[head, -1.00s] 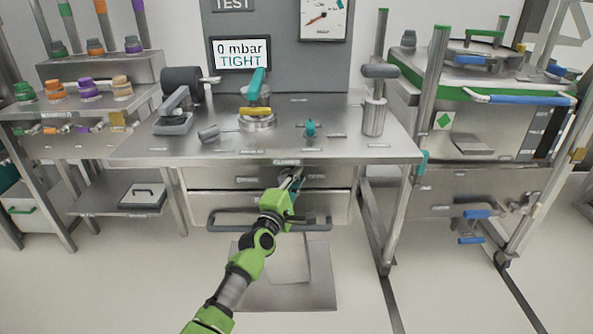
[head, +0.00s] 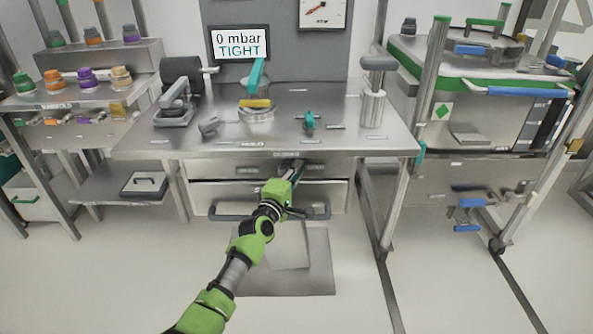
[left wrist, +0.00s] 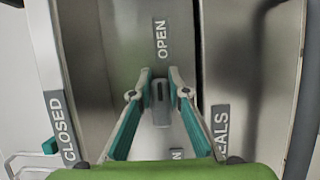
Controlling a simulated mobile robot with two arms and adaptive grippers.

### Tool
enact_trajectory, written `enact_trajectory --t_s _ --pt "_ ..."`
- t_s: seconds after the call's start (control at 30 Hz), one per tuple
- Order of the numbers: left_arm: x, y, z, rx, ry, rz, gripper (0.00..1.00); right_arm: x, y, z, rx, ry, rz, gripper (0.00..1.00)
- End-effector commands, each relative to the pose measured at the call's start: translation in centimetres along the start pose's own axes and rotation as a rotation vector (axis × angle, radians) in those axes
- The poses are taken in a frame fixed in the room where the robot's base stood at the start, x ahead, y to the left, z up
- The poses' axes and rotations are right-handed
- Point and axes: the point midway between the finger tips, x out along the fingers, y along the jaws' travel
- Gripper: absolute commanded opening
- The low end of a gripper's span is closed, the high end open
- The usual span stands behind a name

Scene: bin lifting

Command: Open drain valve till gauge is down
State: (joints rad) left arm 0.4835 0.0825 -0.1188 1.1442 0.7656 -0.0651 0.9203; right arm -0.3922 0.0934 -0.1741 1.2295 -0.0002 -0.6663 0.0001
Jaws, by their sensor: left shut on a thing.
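My left gripper (head: 295,172) reaches the bench's front, just under the tabletop edge. In the left wrist view its two teal-edged fingers (left wrist: 160,78) are shut on a small grey lever (left wrist: 160,105). The lever lies between an OPEN label (left wrist: 161,40) and another label partly hidden below it; a CLOSED label (left wrist: 60,128) is at the left. In the head view my gripper hides the lever. The round gauge (head: 323,12) is cut off at the top; its red needle points lower left. The display (head: 239,45) reads 0 mbar TIGHT. My right gripper is not in view.
The steel bench (head: 340,143) carries a teal-handled clamp (head: 257,76), a small teal valve (head: 309,121) and a metal cylinder (head: 373,108). A cart (head: 480,110) stands right, a shelf with coloured caps (head: 88,80) left.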

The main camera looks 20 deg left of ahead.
Motion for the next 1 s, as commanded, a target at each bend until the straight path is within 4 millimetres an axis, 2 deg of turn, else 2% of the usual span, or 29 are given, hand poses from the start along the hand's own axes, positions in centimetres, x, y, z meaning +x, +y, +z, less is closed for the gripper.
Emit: enact_trajectory --t_s 0.1,0.13,0.2,0.53,0.67,0.87,1.0 --pt "-0.1 -0.3 0.1 0.002 -0.003 -0.006 0.0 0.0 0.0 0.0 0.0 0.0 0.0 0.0" --pt "-0.1 -0.3 0.1 0.002 -0.003 -0.006 0.19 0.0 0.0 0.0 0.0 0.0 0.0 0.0" --pt "-0.1 -0.3 0.1 0.001 -0.003 -0.005 0.33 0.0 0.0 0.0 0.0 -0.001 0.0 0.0" --pt "-0.1 -0.1 0.1 0.0 -0.001 -0.002 0.33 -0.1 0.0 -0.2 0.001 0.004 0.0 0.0" --pt "-0.7 -0.2 0.1 -0.001 -0.001 -0.002 0.33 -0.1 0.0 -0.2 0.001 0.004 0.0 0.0" --pt "-3.4 -0.2 0.1 -0.002 -0.001 -0.002 0.33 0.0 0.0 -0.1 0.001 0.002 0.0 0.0" --pt "-6.2 -0.2 0.1 -0.002 0.0 -0.003 0.33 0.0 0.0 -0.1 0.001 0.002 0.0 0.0"
